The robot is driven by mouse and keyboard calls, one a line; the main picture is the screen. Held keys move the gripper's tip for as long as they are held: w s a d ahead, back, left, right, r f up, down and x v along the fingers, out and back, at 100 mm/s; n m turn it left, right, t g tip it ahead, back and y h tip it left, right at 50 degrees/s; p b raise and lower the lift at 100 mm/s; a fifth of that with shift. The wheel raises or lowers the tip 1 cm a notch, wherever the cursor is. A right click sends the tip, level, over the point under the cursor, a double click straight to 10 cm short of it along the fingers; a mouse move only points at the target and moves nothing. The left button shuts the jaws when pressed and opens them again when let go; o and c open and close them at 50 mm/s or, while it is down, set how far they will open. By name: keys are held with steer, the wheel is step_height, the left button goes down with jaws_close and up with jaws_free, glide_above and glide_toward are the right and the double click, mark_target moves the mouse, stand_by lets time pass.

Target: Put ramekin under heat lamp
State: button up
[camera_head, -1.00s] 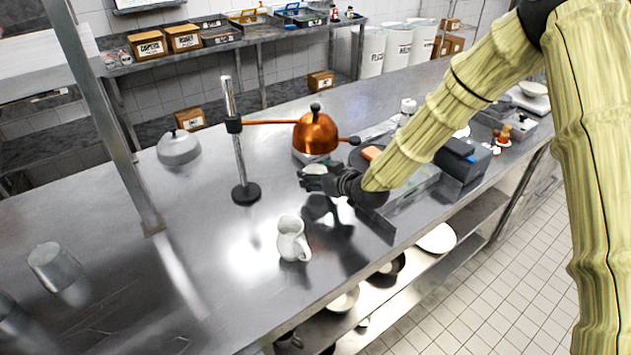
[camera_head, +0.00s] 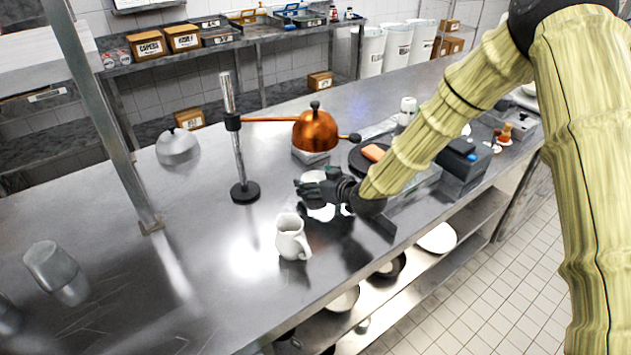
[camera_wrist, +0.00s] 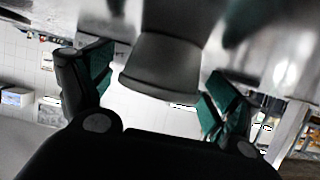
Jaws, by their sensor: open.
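The heat lamp is a copper dome (camera_head: 315,132) on an arm from an upright steel post (camera_head: 236,140). A pale block (camera_head: 311,156) sits beneath the dome. A small white round dish, apparently the ramekin (camera_head: 313,176), shows just behind my gripper (camera_head: 306,190), in front of the lamp and partly hidden. In the wrist view a shaded grey tapered form that looks like the ramekin (camera_wrist: 165,85) lies between the spread fingers of my gripper (camera_wrist: 150,95). The jaws are open; contact cannot be told.
A white pitcher (camera_head: 291,238) stands close by at the front. A steel dome cover (camera_head: 178,147) is at back left. A dark round pan (camera_head: 368,158) and a dark grey box (camera_head: 464,158) are to the right. Counter on the left is mostly clear.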

steer(key=shift+d+r, duration=0.1)
steer(key=shift+r, duration=0.05)
steer(key=b+v, duration=0.2)
steer(key=v, duration=1)
